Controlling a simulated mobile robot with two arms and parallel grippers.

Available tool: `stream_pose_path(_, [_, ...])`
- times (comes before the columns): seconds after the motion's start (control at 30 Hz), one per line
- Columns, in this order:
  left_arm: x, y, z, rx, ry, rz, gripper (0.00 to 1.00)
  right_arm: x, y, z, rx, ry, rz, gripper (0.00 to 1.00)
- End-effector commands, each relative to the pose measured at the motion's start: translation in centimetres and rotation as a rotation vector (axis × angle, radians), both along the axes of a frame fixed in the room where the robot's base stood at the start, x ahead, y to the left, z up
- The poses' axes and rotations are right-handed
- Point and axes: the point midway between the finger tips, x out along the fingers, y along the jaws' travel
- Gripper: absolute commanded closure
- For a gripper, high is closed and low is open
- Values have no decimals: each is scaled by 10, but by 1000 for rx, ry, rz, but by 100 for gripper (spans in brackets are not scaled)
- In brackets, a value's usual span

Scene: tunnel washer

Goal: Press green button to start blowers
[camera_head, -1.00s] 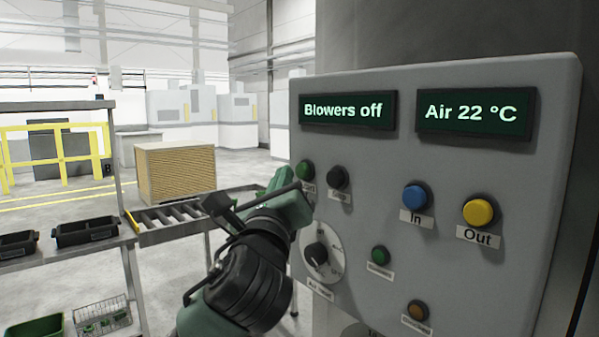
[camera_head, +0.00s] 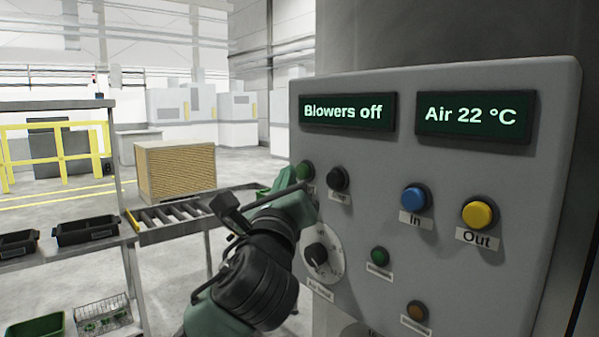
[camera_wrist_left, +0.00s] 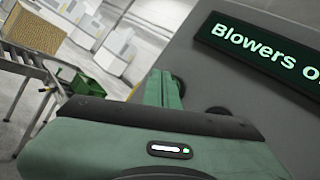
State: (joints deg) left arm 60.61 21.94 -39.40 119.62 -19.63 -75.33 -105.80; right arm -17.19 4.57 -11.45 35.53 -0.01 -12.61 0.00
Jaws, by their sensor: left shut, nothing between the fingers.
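The grey control panel (camera_head: 455,285) stands at the right. Its left display (camera_head: 347,111) reads "Blowers off", which also shows in the left wrist view (camera_wrist_left: 262,52). The green start button (camera_head: 305,170) is at the panel's upper left, its label partly covered by my gripper. A black button (camera_head: 338,179) is just right of it. My left gripper (camera_head: 292,186) is shut and empty, close to the green button at its lower left. I cannot tell whether it touches. In the left wrist view the green button is not clearly visible behind the gripper. My right gripper is not in view.
Blue (camera_head: 416,197) and yellow (camera_head: 479,212) buttons, a small green button (camera_head: 380,255), an orange button (camera_head: 417,310) and a round dial (camera_head: 318,256) share the panel. A roller conveyor (camera_head: 172,217) and a cardboard-coloured box (camera_head: 176,172) stand to the left.

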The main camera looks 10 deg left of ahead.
Motion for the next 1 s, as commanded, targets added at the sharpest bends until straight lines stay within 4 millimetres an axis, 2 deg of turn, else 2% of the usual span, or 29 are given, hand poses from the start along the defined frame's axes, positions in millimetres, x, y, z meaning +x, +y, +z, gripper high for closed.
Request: stream_pose_path(1.0, [9, -7, 0, 0, 1, 0, 100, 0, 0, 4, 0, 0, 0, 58])
